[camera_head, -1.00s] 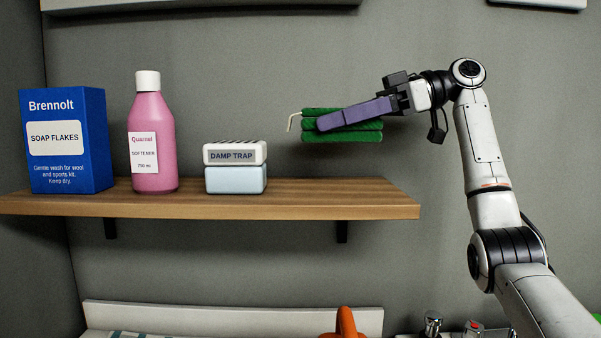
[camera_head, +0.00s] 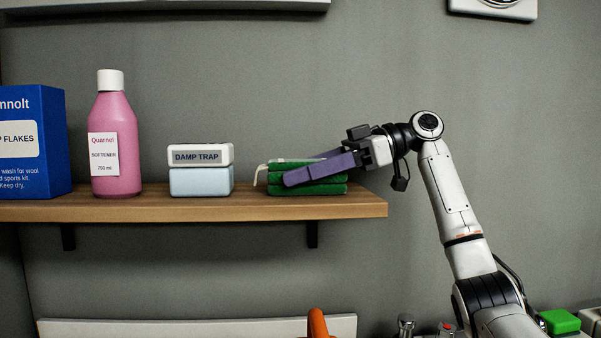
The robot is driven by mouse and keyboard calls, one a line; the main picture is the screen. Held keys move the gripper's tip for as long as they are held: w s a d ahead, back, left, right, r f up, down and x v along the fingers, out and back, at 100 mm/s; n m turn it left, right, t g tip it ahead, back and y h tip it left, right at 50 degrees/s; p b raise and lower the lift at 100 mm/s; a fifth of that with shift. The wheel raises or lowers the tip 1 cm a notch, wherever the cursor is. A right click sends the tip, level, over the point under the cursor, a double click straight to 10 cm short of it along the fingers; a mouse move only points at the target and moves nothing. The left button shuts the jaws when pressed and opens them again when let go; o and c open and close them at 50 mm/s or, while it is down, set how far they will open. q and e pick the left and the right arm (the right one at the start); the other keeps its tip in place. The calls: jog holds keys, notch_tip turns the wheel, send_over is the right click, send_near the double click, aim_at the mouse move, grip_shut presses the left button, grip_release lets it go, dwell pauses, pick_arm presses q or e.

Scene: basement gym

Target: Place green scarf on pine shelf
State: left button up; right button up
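The green scarf (camera_head: 318,188) is a folded, layered bundle with a pale tag or loop at its left end. It appears to rest on the right end of the pine shelf (camera_head: 215,207), right of the damp trap box. My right gripper (camera_head: 312,168) reaches in from the right, its purple fingers sloping down to the left. One finger lies across the scarf's near side and part of the other shows behind its top. The fingers appear shut on the scarf, hiding its middle. My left gripper is not in view.
A white and pale blue damp trap box (camera_head: 201,180), a pink softener bottle (camera_head: 117,170) and a blue soap flakes box (camera_head: 30,170) stand on the shelf to the left. A small gap separates the damp trap from the scarf. Taps and an orange object (camera_head: 317,323) are below.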

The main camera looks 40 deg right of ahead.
jog(key=o, duration=0.4)
jog(key=p+v, duration=0.1)
jog(key=v, duration=1)
jog(key=shift+r, duration=0.2)
jog(key=shift+s+d+p, duration=0.3)
jog(key=shift+d, duration=0.05)
